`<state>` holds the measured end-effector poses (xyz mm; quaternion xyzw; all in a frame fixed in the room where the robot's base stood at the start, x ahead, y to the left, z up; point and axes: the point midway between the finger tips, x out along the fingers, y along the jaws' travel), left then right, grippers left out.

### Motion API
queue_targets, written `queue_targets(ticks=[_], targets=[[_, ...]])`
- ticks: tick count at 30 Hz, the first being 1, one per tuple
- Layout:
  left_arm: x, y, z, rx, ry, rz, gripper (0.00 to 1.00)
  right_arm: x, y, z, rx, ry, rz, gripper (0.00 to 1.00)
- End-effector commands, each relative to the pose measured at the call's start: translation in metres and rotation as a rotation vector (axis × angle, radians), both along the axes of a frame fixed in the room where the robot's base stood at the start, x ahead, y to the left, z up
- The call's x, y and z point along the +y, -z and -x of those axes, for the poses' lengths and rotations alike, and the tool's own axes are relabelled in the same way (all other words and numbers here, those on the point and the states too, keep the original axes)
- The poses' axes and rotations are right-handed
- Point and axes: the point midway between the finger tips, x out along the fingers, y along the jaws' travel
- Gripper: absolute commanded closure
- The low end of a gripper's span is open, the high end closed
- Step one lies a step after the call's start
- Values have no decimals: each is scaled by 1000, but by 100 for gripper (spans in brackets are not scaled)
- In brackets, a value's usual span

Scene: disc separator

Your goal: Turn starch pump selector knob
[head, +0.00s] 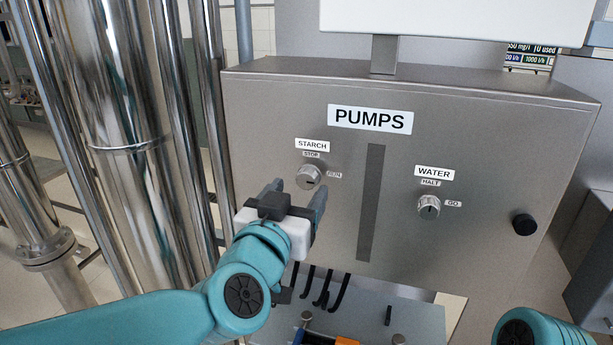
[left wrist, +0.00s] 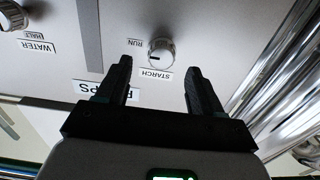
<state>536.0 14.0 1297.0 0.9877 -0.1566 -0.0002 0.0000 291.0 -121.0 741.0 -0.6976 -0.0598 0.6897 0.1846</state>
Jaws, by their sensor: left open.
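The starch selector knob (head: 309,176) is a round metal knob on the grey PUMPS panel, below the STARCH label (head: 312,145), with small STOP and RUN labels beside it. In the left wrist view the starch knob (left wrist: 160,52) shows upside down, just beyond the fingertips and between their lines. Its dark pointer mark lies toward the left there, on the RUN label's side. My left gripper (head: 297,188) is open, its fingers pointing at the panel just below the knob. In the left wrist view my left gripper (left wrist: 163,72) is empty and apart from the knob. My right gripper is not seen.
The water knob (head: 428,207) sits to the right on the panel, past a dark vertical strip (head: 370,203). A black round button (head: 524,224) is farther right. Shiny vertical pipes (head: 130,140) stand close on the left. Black hooks (head: 322,290) are below the panel.

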Motion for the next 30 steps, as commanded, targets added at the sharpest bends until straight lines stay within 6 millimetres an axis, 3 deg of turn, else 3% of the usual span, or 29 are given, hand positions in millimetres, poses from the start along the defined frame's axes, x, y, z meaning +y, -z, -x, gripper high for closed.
queue_targets(ticks=[3, 9, 20, 25, 30], targets=[[-7, 0, -25, 3, 0, -2, 33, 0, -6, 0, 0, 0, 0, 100], [-14, -1, -49, 1, -1, -1, 33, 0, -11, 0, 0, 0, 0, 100], [-16, 0, -55, 0, 0, 0, 33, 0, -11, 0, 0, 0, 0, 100], [-16, 0, -54, 0, 0, 0, 86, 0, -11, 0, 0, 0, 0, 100], [-16, 0, -54, 1, 0, 2, 89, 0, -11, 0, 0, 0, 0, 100]])
